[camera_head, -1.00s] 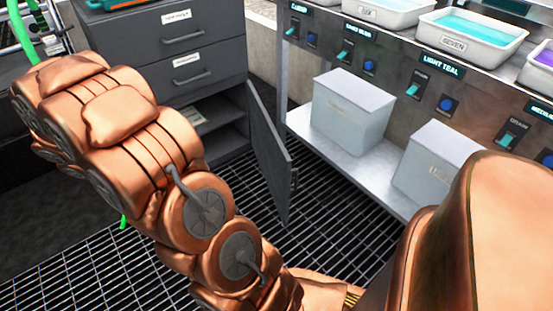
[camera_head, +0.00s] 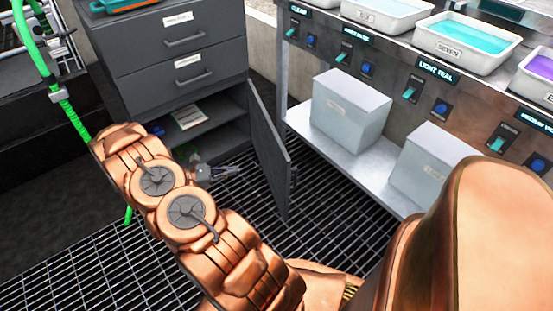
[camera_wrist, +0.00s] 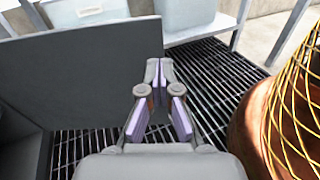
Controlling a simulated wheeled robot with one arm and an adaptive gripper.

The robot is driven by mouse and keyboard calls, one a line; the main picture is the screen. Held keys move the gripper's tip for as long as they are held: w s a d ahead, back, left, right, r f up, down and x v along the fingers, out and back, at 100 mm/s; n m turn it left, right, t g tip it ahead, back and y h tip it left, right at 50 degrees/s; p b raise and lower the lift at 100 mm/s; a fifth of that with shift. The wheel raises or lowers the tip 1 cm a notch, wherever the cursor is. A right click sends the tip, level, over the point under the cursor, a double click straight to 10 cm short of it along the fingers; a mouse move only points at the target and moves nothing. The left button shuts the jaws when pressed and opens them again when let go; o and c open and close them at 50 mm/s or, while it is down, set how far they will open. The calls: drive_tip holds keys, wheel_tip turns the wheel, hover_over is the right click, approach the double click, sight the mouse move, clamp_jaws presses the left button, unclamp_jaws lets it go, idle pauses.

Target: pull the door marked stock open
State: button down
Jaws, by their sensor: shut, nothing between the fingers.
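A grey cabinet door (camera_head: 268,150) stands swung out from the lower part of a dark grey cabinet (camera_head: 140,62). No mark on it is readable from here. Behind it the compartment is open, with a shelf (camera_head: 218,134) and papers (camera_head: 187,117) showing. My gripper (camera_head: 232,170) is in front of the open compartment, on the inner side of the door and apart from it in the head view. In the wrist view my gripper (camera_wrist: 158,68) is shut and empty, with the door panel (camera_wrist: 90,72) filling the left behind it.
Two drawers with handles (camera_head: 184,40) sit above the compartment. To the right a bench (camera_head: 298,122) holds pale bins (camera_head: 350,110) on its low shelf and trays (camera_head: 468,42) on top. A green hose (camera_head: 70,110) hangs at left. The grating floor (camera_head: 95,260) is clear.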

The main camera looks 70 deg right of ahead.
wheel_tip(320, 180, down, 2)
drive_tip(key=d+h, duration=0.1)
drive_tip(key=d, duration=0.1)
drive_tip(key=b, duration=0.2)
approach(284, 159)
drive_tip(key=shift+n, duration=0.4)
drive_tip(key=x, duration=0.7)
drive_tip(key=shift+s+f, duration=0.1)
